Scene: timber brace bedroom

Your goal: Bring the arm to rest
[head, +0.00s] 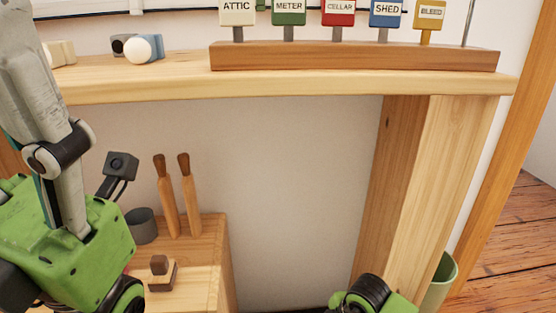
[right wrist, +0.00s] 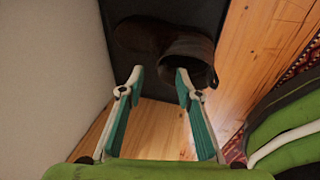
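My left gripper (head: 52,130) is close to the camera at the left edge of the head view. Its green body and a grey finger with a dark joint point upward, and its fingertips are not clearly shown, so its opening cannot be judged. My right gripper (right wrist: 160,76) shows in the right wrist view with its two teal-padded fingers apart and nothing between them. It points down toward the floor. A green and black part of my right arm (head: 370,296) shows at the bottom of the head view.
A wooden shelf (head: 150,87) carries a rack (head: 350,57) of labelled tags. Below, a wooden unit (head: 215,250) holds two wood-handled tools, a dark cup (head: 142,225) and a brush (head: 161,272). A green bin (head: 440,280) stands right.

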